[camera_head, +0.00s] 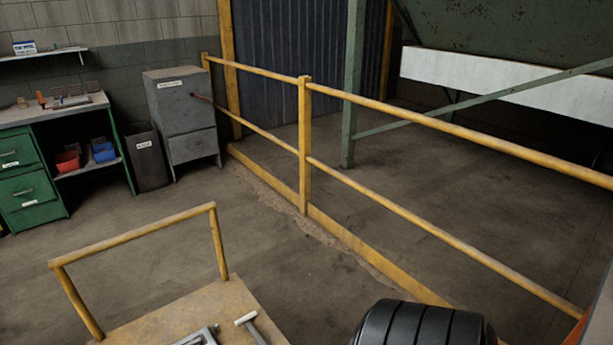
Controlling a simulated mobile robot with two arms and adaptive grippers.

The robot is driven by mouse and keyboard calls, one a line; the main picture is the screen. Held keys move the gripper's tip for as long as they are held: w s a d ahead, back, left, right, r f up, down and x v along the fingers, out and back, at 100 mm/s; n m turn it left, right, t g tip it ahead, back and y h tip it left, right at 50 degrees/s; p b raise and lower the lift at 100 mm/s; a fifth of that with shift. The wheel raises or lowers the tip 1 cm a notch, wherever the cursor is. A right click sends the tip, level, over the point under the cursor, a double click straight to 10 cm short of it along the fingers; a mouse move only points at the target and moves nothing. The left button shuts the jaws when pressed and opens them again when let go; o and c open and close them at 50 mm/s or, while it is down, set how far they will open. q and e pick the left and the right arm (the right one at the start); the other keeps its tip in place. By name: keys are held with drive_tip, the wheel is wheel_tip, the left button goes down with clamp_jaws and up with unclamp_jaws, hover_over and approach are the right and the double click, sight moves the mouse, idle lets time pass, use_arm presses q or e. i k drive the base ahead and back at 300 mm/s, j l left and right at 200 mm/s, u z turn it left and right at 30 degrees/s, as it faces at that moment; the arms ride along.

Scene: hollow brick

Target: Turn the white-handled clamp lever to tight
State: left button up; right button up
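A white-handled lever (246,319) shows at the bottom edge, on the flat tan top of a yellow-railed cart. Its white grip sits at the upper end of a grey stem that runs down out of the frame. A grey metal frame-like part (203,335) lies just left of it and is also cut off by the bottom edge. Whether the two are joined, and how tight the lever is, cannot be told. Neither of my grippers is in view.
The cart (190,305) has a raised yellow rail (135,234) on its far side. A black ribbed round object (420,325) fills the bottom right. A yellow guardrail (304,150) crosses behind. A green workbench (35,190) stands left. Floor (170,225) between is clear.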

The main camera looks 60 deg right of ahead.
sight(248, 324)
drive_tip(key=z, duration=1.45)
drive_tip(key=k+j+z, duration=0.4)
drive_tip(key=i+j, duration=0.1)
